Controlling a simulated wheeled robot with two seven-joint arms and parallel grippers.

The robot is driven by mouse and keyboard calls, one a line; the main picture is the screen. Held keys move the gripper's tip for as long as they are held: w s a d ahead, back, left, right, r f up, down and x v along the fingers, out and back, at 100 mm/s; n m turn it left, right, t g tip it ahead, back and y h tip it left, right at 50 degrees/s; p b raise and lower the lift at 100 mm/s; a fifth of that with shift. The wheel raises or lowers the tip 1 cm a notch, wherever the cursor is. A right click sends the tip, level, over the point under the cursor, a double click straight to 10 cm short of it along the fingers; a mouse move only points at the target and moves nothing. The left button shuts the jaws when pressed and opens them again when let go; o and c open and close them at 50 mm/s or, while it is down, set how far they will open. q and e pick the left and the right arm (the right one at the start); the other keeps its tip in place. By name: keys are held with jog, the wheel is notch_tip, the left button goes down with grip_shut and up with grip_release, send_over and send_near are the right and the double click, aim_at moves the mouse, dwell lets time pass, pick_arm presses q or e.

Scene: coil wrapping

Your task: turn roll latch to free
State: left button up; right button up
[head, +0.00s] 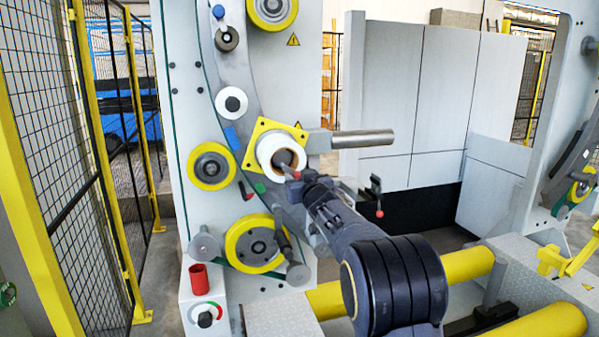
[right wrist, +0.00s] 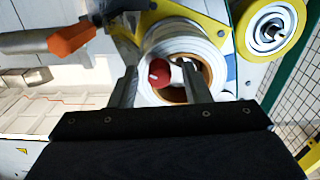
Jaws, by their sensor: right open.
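A white roll (head: 268,152) sits on a yellow square plate (head: 262,130) on the machine's curved grey ring. In the right wrist view the white roll (right wrist: 205,50) shows its brown core, with a red knob (right wrist: 159,74) in front of the core's opening. I take this knob to be the roll latch; its red tip (head: 296,175) also shows in the head view. My right gripper (head: 298,178) is at the roll's face. In the right wrist view the right gripper (right wrist: 158,80) is open, with the knob between its fingers; contact cannot be told. My left gripper is out of view.
A grey bar (head: 362,139) sticks out just right of the roll. Yellow-rimmed wheels (head: 212,166) are mounted around the ring. A red cup (head: 199,279) and a dial (head: 206,316) are at lower left. Yellow rollers (head: 468,262) lie below my arm.

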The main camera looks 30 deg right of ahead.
jog(key=shift+w, duration=0.15)
jog(key=shift+c, duration=0.2)
grip_shut()
jog(key=shift+d, duration=0.1)
